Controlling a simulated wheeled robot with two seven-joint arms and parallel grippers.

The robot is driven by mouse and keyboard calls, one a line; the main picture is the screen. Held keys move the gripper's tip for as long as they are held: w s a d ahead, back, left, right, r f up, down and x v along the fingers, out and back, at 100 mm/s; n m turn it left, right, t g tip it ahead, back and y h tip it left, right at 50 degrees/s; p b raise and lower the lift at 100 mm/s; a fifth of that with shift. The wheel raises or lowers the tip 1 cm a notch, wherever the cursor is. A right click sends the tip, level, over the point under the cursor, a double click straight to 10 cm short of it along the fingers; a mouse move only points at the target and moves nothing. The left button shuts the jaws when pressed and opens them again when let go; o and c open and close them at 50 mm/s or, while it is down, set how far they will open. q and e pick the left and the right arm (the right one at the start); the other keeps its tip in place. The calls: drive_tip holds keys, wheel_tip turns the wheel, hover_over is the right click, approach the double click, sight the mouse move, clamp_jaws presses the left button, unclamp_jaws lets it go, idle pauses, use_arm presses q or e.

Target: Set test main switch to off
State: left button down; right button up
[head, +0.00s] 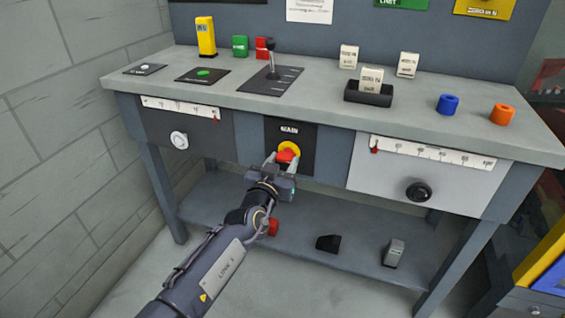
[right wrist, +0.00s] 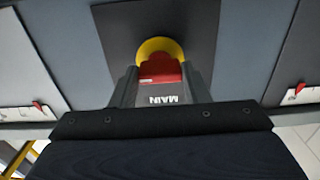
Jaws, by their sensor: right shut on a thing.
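The main switch (head: 287,152) is a red handle on a yellow round base, on a black plate marked MAIN (head: 300,133) on the bench front. My right gripper (head: 284,160) is at the switch, with its fingers on either side of the red handle, shut on it. In the right wrist view the red handle (right wrist: 161,70) sits between the fingers in front of the yellow base (right wrist: 150,46). The fingers hide part of the handle, and I cannot tell its exact setting. My left gripper is not in view.
The bench top (head: 330,105) holds a lever (head: 271,60), a black tray (head: 368,94), white blocks, and blue (head: 448,104) and orange (head: 502,114) cylinders. Slider scales and knobs flank the switch. The lower shelf (head: 310,240) holds a few small items. A wall stands at left.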

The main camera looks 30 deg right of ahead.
drive_tip(key=shift+c, duration=1.2)
drive_tip(key=shift+n, duration=0.3)
drive_tip(key=n+p, duration=0.2)
drive_tip(key=shift+r+n, duration=0.1)
drive_tip(key=shift+n, duration=0.3)
drive_tip(key=n+p, duration=0.1)
drive_tip(key=n, duration=0.3)
drive_tip(key=shift+p, duration=0.3)
drive_tip(key=n+p, duration=0.2)
drive_tip(key=n, duration=0.3)
drive_tip(key=shift+n, duration=0.4)
drive_tip(key=shift+n+p, duration=0.75)
drive_tip(key=shift+n, duration=1.55)
